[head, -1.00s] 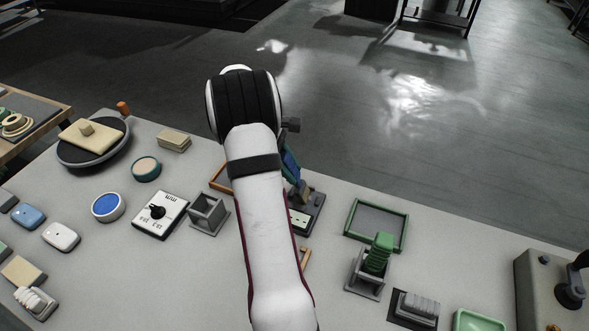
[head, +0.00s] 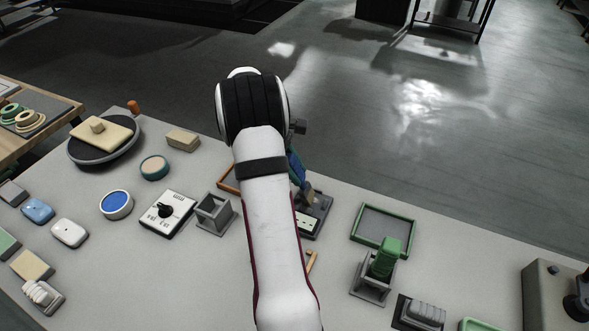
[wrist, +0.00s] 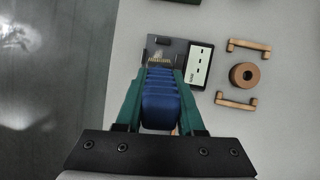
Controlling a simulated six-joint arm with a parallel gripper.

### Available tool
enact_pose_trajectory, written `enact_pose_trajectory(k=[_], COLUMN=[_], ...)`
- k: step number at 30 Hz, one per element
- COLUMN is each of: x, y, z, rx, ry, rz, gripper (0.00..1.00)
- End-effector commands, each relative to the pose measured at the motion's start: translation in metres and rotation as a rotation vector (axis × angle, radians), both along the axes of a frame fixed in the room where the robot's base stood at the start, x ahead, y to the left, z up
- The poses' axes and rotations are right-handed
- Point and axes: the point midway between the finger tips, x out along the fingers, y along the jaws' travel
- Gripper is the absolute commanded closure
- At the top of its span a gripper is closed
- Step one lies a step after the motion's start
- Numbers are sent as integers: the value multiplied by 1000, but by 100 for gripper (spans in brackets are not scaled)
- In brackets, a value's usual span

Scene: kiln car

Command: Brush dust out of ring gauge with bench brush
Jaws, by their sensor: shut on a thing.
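My gripper (wrist: 160,74) is shut on the blue ribbed handle of the bench brush (wrist: 160,104), between its green fingers. The brush's tan bristles point away from me, over a dark fixture (wrist: 177,50) with a white slotted panel. I cannot tell whether the bristles touch it. In the head view the brush (head: 296,166) slants down to the same fixture (head: 325,207), partly behind my arm. A brown ring with a dark hole (wrist: 245,75), perhaps the ring gauge, lies right of the fixture in the wrist view. My arm hides it in the head view.
Two wooden handles (wrist: 248,45) flank the ring. An empty grey holder (head: 214,213) and a dial box (head: 167,213) stand left of my arm. A green brush (head: 386,258) in a holder and a green-framed tray (head: 383,228) stand right. Bare tabletop lies between.

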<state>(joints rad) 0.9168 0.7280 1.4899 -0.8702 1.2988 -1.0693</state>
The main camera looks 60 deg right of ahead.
Motion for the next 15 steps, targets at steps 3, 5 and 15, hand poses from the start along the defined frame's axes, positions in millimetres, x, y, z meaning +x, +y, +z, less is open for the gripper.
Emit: enact_pose_trajectory(k=[3, 5, 15], x=[-7, -7, -15], y=[0, 0, 1], z=[0, 0, 0], rx=[1, 1, 2], ry=[1, 1, 2], rz=[-1, 0, -2], gripper=[100, 100, 100])
